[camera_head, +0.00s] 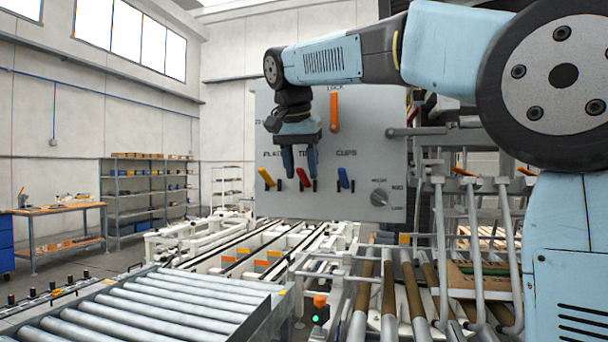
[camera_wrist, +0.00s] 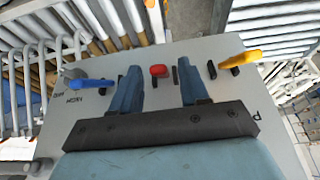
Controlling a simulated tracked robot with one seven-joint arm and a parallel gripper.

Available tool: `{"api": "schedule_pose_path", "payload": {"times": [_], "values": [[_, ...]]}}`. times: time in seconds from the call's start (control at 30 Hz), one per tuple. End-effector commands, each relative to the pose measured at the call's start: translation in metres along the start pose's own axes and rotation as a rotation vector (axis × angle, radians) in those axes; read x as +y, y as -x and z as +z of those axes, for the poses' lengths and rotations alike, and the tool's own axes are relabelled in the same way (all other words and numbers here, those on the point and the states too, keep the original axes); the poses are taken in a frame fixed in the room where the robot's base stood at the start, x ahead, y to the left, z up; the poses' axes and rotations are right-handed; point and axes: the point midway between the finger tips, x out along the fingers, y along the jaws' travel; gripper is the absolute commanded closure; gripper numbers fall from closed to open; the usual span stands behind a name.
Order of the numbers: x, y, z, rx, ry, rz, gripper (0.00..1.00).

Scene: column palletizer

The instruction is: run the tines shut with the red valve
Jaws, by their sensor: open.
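The red valve (camera_head: 304,178) is a small lever on a grey control panel (camera_head: 370,130), under a label starting "TI". It leans upper left in the head view. My gripper (camera_head: 300,173) hangs in front of the panel, fingers pointing down, just above and around the red lever's height. In the wrist view the red lever (camera_wrist: 159,71) shows between the two open blue fingers (camera_wrist: 159,78), with a gap on each side. Contact does not show. The grey curved bars (camera_head: 442,250) at right may be the tines; I cannot tell their state.
A yellow lever (camera_head: 266,177) is left of the red one, a blue lever (camera_head: 344,179) right, both close to the fingers. An orange LOCK lever (camera_head: 335,112) is above, a round knob (camera_head: 379,198) lower right. Roller conveyors (camera_head: 160,305) lie below.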

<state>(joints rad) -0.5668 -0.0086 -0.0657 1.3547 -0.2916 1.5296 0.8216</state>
Motion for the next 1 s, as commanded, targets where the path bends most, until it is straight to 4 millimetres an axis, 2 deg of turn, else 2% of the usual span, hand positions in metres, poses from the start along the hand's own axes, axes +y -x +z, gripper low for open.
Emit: {"api": "schedule_pose_path", "payload": {"times": [0.2,0.53,1.0], "values": [[0.0,-0.016,0.0,0.0,0.0,0.0,0.55],[0.0,-0.018,0.0,0.0,0.0,0.0,0.56],[0.0,-0.018,0.0,0.0,0.0,0.0,1.0]]}}
